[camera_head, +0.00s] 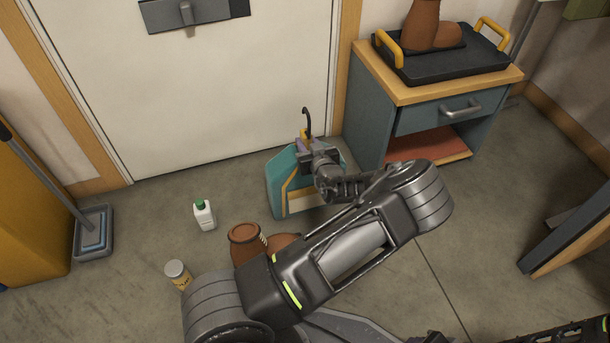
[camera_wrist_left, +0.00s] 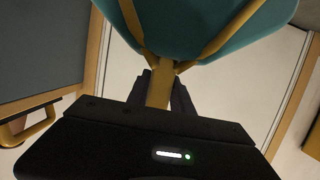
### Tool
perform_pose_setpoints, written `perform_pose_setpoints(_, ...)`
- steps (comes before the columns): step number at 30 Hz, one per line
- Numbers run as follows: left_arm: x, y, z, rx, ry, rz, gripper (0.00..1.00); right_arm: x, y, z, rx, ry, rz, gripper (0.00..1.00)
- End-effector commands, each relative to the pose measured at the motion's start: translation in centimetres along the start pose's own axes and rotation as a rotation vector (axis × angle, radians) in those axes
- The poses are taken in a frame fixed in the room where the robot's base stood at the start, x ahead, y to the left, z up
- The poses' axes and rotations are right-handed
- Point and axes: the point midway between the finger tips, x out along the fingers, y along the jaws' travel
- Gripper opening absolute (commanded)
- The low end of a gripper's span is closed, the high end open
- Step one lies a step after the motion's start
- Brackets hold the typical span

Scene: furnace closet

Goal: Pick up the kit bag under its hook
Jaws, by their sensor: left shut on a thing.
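The kit bag (camera_head: 282,182) is teal with yellow straps and is near the door, beside the cabinet. A dark curved hook (camera_head: 307,122) rises just above the top of the bag. My left gripper (camera_head: 305,150) is at the bag's top, just under the hook, shut on the yellow strap. In the left wrist view the teal bag (camera_wrist_left: 205,25) fills the top, and its yellow straps meet between the fingers of my left gripper (camera_wrist_left: 164,88). My gripper and arm hide part of the bag. I cannot tell whether its bottom touches the floor. My right gripper is not in view.
A blue-grey cabinet (camera_head: 365,120) stands right of the bag, with a black tray (camera_head: 440,68) and brown boots (camera_head: 432,25) on top. A white bottle (camera_head: 204,215), a jar (camera_head: 178,274) and a brown boot (camera_head: 245,243) are on the floor. The white door (camera_head: 215,90) is behind.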

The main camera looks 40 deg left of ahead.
Motion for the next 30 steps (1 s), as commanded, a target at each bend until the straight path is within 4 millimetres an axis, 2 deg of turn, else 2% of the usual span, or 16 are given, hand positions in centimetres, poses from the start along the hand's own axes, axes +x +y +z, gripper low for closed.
perform_pose_setpoints(16, -0.1, 0.0, -0.5, -0.001, 0.003, 0.000, 0.00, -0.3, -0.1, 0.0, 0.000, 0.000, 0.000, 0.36)
perform_pose_setpoints(30, -1.1, 0.0, -3.7, -0.001, 0.003, 0.001, 0.00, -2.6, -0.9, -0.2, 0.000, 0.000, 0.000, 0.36)
